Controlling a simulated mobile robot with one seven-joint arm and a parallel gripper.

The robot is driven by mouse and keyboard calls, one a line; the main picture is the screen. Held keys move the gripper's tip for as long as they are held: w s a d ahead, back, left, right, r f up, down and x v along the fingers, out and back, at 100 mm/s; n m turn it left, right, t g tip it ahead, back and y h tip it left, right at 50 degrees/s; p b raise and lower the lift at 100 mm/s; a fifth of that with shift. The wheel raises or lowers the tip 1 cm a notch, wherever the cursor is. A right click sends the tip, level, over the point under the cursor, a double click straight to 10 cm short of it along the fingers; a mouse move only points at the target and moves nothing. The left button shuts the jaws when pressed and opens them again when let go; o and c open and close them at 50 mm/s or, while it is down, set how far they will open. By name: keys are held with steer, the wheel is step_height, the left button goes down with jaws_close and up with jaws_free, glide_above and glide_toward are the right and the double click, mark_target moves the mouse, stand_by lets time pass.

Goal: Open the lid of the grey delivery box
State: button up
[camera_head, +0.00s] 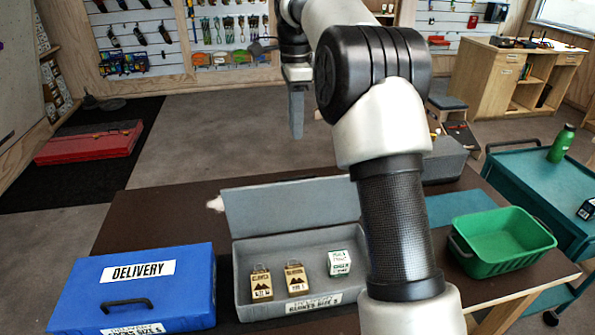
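The grey box (241,262) stands on the dark table, right of the blue box. Its lid (290,203) is raised and leans back along the rear edge, so the inside shows. Two brown paper-bag-like packets (262,284) and a small white-and-green block (340,263) are inside. My arm hides the box's right end. My gripper (297,115) is up beyond the raised lid, fingers pointing down, apart from the box. Only one finger outline shows, so its opening is unclear; nothing held is visible.
A closed blue box labelled DELIVERY (195,285) with a black handle is at left. A green bin (505,245) stands at right beside a teal cart (535,175). Another grey object (447,165) is partly behind my arm. A red case (88,145) lies beyond the table.

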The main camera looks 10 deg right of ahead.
step_height(320, 180, down, 14)
steer(key=shift+s+r+b, duration=0.1)
steer(key=shift+b, duration=0.4)
jaws_close()
